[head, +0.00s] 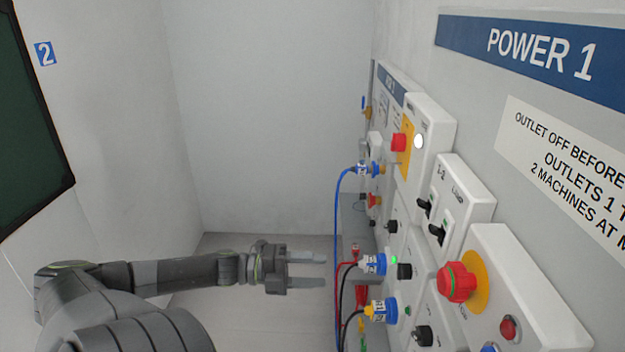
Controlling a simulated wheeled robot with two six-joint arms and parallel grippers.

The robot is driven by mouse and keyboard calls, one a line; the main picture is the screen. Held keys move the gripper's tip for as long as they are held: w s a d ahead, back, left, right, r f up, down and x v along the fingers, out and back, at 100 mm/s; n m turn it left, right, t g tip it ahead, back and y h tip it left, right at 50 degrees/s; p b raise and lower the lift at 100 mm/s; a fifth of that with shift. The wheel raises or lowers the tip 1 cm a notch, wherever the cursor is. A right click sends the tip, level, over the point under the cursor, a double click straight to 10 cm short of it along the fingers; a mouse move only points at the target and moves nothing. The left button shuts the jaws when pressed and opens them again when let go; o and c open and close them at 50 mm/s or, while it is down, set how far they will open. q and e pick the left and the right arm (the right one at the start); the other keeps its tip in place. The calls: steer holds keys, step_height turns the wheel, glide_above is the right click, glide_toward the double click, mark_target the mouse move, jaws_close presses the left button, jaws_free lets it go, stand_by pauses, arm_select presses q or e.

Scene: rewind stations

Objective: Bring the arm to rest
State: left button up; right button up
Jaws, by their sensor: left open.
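My left arm comes in from the lower left in the head view and reaches to the right. Its left gripper (307,270) is open, with two grey fingers apart and nothing between them. The fingertips point at the panel's plugs and cables and appear a short way from them; the exact gap in depth is hard to tell. My right gripper is not in view.
The wall panel on the right carries a red mushroom button (457,282), another red button (398,142), black switches (437,232), a blue plug (374,264) and a yellow-blue plug (380,309). A blue cable (337,220) hangs beside them. A dark board (30,120) is at left.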

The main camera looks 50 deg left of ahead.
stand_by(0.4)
arm_select(q)
steer(key=s+a+f+n+y+b, duration=0.1)
steer(key=a+f+n+y, duration=0.35)
steer(key=f, duration=0.35)
steer(key=s+a+f+n+y, duration=0.1)
steer(key=a+f+n+y, duration=0.3)
steer(key=f, duration=0.5)
steer(key=s+a+f+n+y+b, duration=0.1)
steer(key=a+f+n+y, duration=0.2)
steer(key=f+n, duration=0.4)
steer(key=s+d+f+n+g+y, duration=0.1)
steer(key=s+f+n+g+y, duration=0.35)
steer(key=f, duration=0.85)
steer(key=s+d+f+n+g+h+b, duration=0.1)
steer(key=s+d+f+n+g, duration=0.1)
steer(key=s+d+f, duration=0.35)
steer(key=s+d+f+n+g+b, duration=0.1)
steer(key=s+d+f, duration=0.2)
steer(key=s+f, duration=0.4)
steer(key=s+d+f+n+g+h, duration=0.1)
steer(key=s+d+f+g, duration=0.1)
steer(key=s+d+f, duration=0.3)
steer(key=s+d+f+n+g+h, duration=0.1)
steer(key=s+d+f, duration=0.4)
steer(key=d, duration=0.5)
steer(key=shift+s+d+f+n+g+b, duration=0.15)
steer(key=shift+s+d+n+g+b, duration=0.2)
steer(key=shift+s+n+g, duration=0.6)
